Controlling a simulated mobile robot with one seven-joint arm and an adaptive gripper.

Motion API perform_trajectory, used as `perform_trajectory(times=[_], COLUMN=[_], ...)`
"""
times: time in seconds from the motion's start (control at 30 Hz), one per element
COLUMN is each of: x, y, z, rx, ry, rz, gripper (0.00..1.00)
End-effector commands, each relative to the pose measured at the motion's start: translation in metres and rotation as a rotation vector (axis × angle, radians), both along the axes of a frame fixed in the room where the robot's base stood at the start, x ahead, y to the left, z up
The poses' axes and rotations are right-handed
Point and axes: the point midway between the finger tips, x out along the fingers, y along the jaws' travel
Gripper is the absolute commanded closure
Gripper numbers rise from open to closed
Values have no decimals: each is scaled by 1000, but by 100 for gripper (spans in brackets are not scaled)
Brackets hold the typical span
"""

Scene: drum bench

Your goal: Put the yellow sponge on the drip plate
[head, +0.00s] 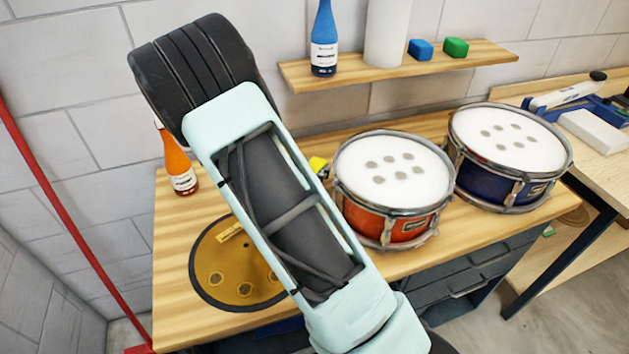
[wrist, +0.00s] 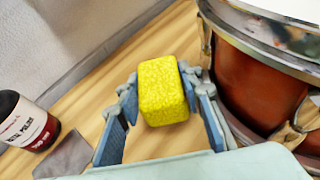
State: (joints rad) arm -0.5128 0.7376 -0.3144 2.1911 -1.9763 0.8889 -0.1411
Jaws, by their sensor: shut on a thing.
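The yellow sponge (wrist: 163,90) sits between the two fingertips of my gripper (wrist: 160,92), which is shut on it, in the wrist view. In the head view only a small part of the sponge (head: 318,166) shows beside my arm, left of the red drum. The drip plate (head: 209,277) is a round, gold-brown disc with a dark rim on the left part of the bench. My arm covers its right side, and no sponge shows on its visible part. My gripper is mostly hidden behind my arm in the head view.
The red drum (head: 390,175) stands close to the right of my gripper, with a blue drum (head: 510,140) beyond it. An orange bottle (head: 178,168) stands behind the plate. A shelf (head: 385,75) on the wall holds a blue bottle (head: 324,40), a white cylinder and two small blocks.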

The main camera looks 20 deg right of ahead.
Motion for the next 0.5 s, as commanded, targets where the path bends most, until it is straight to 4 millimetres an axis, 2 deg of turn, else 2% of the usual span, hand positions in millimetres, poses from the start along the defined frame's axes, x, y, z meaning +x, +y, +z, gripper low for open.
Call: perform_trajectory(times=[0.3, 0.5], x=[0, 0], y=[-1, 0], z=[-34, -44], rx=[-2, 0], ry=[3, 0], rz=[-1, 0], gripper=[80, 80])
